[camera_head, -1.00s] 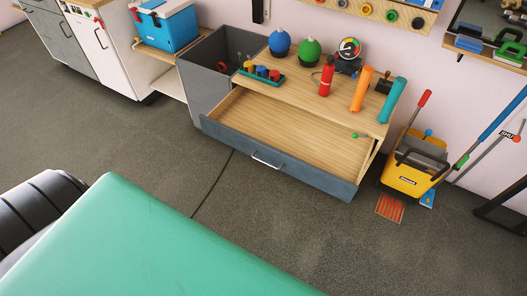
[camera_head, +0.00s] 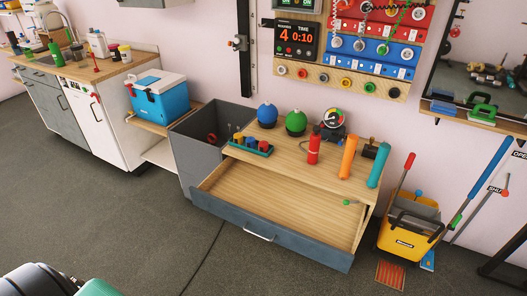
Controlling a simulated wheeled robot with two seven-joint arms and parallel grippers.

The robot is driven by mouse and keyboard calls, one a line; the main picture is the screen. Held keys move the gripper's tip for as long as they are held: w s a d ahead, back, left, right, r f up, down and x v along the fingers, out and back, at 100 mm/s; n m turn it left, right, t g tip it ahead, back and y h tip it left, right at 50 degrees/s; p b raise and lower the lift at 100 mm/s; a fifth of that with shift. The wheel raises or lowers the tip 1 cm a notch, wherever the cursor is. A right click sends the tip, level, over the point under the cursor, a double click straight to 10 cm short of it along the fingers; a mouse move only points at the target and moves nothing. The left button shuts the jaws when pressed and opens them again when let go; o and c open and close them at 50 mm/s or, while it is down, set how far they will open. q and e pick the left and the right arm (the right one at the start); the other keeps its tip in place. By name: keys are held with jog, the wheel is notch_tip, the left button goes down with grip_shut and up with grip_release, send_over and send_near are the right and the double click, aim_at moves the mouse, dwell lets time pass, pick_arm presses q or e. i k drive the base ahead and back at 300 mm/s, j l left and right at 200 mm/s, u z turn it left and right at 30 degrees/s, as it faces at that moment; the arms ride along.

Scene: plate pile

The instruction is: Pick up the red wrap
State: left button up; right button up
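A red upright cylinder (camera_head: 314,150), with a thin pale band around it, stands on the wooden top of the drawer cabinet (camera_head: 290,160). It is the closest match to the red wrap. It stands left of an orange roll (camera_head: 348,157) and a teal roll (camera_head: 379,164). Neither of my grippers is in view.
The cabinet's drawer (camera_head: 270,208) is pulled out and empty except for a small green item (camera_head: 347,202). Blue (camera_head: 267,116) and green (camera_head: 296,123) balls and a small tray (camera_head: 250,148) stand nearby. A yellow bucket (camera_head: 405,232) is at right. The floor in front is clear.

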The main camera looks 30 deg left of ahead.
aim_at(262, 145)
jog(key=i+j, duration=0.15)
jog(key=i, duration=0.2)
jog(key=i+j+z, duration=0.1)
jog(key=i, duration=0.25)
jog(key=i+j+z, duration=0.1)
jog(key=j, duration=0.35)
jog(key=i+j, duration=0.2)
jog(key=j, duration=0.25)
jog(key=i+j+z, duration=0.15)
jog(key=j, duration=0.3)
jog(key=i+j, duration=0.15)
jog(key=j, duration=0.3)
jog(key=i+j+z, duration=0.15)
jog(key=j, duration=0.9)
jog(key=k+j+z, duration=0.1)
jog(key=j, duration=0.45)
jog(key=l, duration=0.3)
jog(key=i+l, duration=0.1)
jog(key=l, duration=0.25)
